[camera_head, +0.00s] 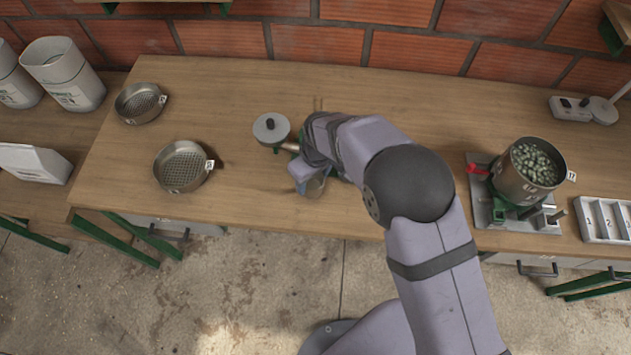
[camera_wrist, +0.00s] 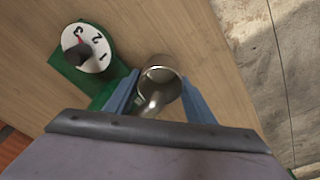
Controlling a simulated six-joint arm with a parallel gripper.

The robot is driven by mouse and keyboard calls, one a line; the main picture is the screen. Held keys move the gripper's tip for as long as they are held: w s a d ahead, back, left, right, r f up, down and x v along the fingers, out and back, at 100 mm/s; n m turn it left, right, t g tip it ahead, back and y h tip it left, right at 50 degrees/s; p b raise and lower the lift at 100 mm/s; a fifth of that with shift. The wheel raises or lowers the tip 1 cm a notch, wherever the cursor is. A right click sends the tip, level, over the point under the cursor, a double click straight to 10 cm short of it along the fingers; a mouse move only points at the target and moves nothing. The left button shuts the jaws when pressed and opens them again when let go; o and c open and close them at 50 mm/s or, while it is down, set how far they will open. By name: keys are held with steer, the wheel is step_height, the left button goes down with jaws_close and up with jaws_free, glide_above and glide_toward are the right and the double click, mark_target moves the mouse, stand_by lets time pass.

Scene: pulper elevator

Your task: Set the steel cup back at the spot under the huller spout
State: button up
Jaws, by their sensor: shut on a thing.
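The steel cup (camera_wrist: 163,74) is between the two blue fingers of my gripper (camera_wrist: 160,98) in the wrist view, its round mouth facing the camera. My gripper is shut on it. The huller shows a white dial (camera_wrist: 87,48) numbered 1 to 3 on a green body (camera_wrist: 105,88), left of the cup. A short steel tube, seemingly the huller spout (camera_wrist: 152,103), overlaps the cup's near side; I cannot tell whether they touch. My arm hides most of the cup there.
Two round sieves (camera_head: 183,166) (camera_head: 141,103) sit on the left of the wooden table (camera_head: 232,85). At right, a steel pot (camera_head: 527,178) of green beans stands on a device with a red lever (camera_head: 477,169). A numbered tray (camera_head: 604,220) lies farther right. The table's back middle is clear.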

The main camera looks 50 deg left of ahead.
steer(key=shift+a, duration=0.1)
steer(key=o, duration=1.2)
steer(key=shift+d+r+b, duration=0.15)
steer(key=shift+r+b, duration=0.3)
steer(key=shift+r, duration=0.75)
steer(key=shift+d+r+b, duration=0.2)
steer(key=shift+r+b, duration=0.2)
steer(key=shift+r, duration=0.85)
steer(key=shift+d+r+b, duration=0.15)
steer(key=shift+r+b, duration=0.3)
steer(key=shift+r, duration=0.75)
